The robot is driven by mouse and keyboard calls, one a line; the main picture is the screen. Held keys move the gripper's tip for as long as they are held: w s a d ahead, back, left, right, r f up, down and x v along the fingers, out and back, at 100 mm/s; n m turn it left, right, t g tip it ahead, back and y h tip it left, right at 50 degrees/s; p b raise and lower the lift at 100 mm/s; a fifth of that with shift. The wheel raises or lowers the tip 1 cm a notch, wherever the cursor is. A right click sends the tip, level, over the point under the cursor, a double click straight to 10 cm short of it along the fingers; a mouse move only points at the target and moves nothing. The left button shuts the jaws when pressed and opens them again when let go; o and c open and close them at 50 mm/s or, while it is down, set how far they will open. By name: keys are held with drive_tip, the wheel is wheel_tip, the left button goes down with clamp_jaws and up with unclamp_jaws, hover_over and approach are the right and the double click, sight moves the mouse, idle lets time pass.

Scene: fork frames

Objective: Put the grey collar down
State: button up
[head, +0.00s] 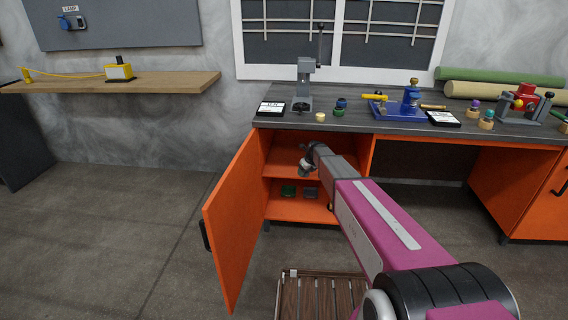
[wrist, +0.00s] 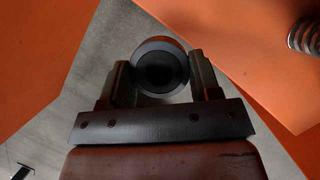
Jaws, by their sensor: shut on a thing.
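The grey collar (wrist: 160,44) is a round ring with a dark hole, held between the two fingers of my gripper (wrist: 161,70) in the wrist view. The fingers are shut on its left and right sides. In the head view my gripper (head: 306,168) is at the open orange cabinet, at about the height of its upper shelf (head: 283,166). The collar is small and partly hidden by my wrist there. Grey floor shows behind the collar in the wrist view, with orange panels on both sides.
The cabinet door (head: 236,222) stands open on the left. A green piece (head: 289,190) and a dark grey piece (head: 310,192) sit on the lower shelf. A ribbed metal thing (wrist: 305,35) is at the wrist view's upper right. A slatted wooden pallet (head: 318,296) lies on the floor.

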hover_over(283, 165)
drive_tip(key=s, duration=0.1)
drive_tip(key=shift+d, duration=0.35)
drive_tip(key=shift+f, duration=1.75)
drive_tip(key=shift+f, duration=0.1)
drive_tip(key=o, duration=1.2)
